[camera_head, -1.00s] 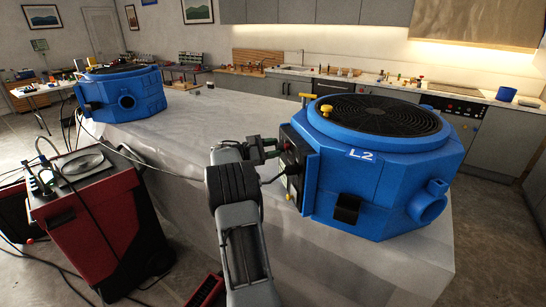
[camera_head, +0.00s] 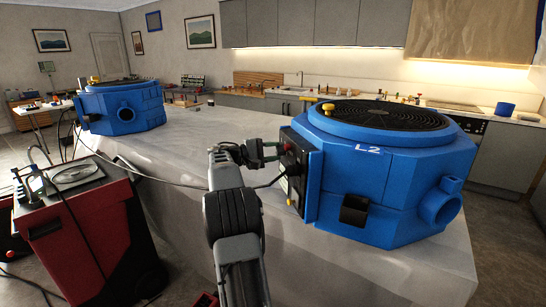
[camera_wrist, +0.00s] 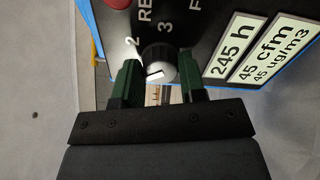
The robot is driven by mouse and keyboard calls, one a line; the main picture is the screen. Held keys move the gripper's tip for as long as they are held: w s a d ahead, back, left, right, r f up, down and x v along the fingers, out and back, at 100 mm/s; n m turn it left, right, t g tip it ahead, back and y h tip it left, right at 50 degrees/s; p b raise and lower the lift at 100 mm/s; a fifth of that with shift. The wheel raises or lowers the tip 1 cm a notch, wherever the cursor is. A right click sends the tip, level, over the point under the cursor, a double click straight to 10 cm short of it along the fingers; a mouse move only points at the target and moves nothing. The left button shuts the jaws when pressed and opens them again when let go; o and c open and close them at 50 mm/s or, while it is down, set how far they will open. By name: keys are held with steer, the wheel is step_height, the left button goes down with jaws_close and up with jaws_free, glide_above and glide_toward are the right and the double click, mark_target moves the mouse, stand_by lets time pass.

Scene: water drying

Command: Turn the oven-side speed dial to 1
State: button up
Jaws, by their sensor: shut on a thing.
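The blue machine marked L2 (camera_head: 385,190) stands on the grey-white counter at the right, with the oven behind it. Its black control panel (camera_wrist: 190,30) fills the top of the wrist view. A round dark dial (camera_wrist: 158,58) with a white mark sits on the panel, with 2 and 3 printed around it. The mark lies on the dial's lower part in the picture; I cannot tell which number it meets. My gripper (camera_wrist: 157,68) is shut on the dial, a green finger on each side. In the head view my gripper (camera_head: 268,156) reaches the panel from the left; the dial is hidden there.
A red button (camera_wrist: 117,3) is at the panel's upper left, and white labels (camera_wrist: 270,50) are at its right. A second blue machine (camera_head: 122,108) stands at the counter's far left end. A red and black cart (camera_head: 85,235) stands left of the counter, with cables nearby.

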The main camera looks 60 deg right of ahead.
stand_by(0.3)
steer(key=o, duration=0.9)
steer(key=shift+o, duration=0.2)
steer(key=v, duration=1.3)
steer(key=shift+w+a, duration=0.25)
steer(key=shift+a, duration=0.05)
